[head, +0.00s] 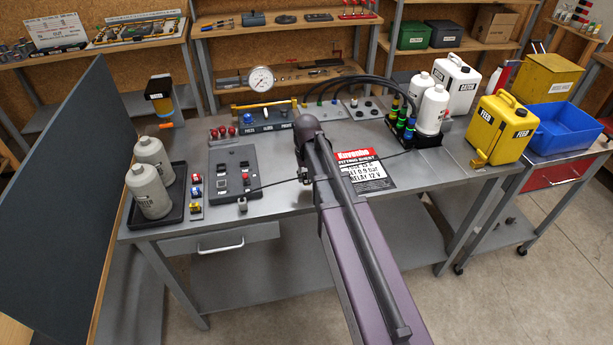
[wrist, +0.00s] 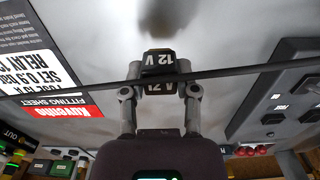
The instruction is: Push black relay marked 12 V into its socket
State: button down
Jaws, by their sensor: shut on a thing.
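In the wrist view my gripper (wrist: 160,92) is shut on the black relay (wrist: 160,62), one finger on each side. White "12 V" lettering shows upside down on the relay, which is apart from the dark panel. That dark panel (wrist: 290,78) lies to the right, with black fittings and labels too small to read surely; I cannot tell which fitting is the relay's socket. In the head view the panel (head: 222,162) lies on the bench left of my arm.
A thin black cable (wrist: 75,80) crosses the wrist view in front of the relay. A red and white fitting sheet (head: 362,168) lies right of my arm. Small coloured parts (head: 196,190) and a tray with grey bottles (head: 152,192) stand left of the panel.

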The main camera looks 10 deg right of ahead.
jog(key=shift+r+p, duration=1.35)
jog(key=shift+r, duration=0.25)
jog(key=shift+s, duration=0.1)
